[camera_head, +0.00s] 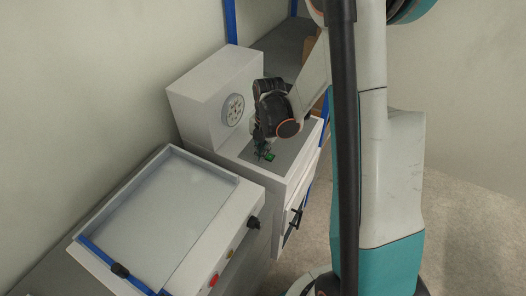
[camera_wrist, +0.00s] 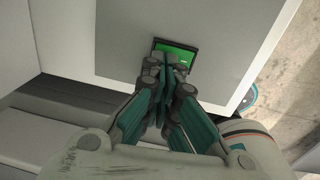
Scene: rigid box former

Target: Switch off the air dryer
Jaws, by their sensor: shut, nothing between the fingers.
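The air dryer appears to be the white cabinet (camera_head: 195,103) with a round vented disc (camera_head: 233,109) on its upright face and a grey top panel. A small green-lit switch or display (camera_head: 271,157) in a dark frame sits on that grey panel. It also shows in the wrist view (camera_wrist: 180,56). My gripper (camera_head: 262,150) points down at the panel, its fingers closed together and empty. In the wrist view the fingertips (camera_wrist: 165,66) overlap the lower left part of the green face and hide some of it. I cannot tell whether they touch it.
A white machine with a glass lid (camera_head: 165,215), blue edge, black knob (camera_head: 253,223) and red button (camera_head: 213,280) stands at the front left. A black handle (camera_head: 293,222) is on the cabinet's front. Bare floor (camera_head: 460,225) lies to the right.

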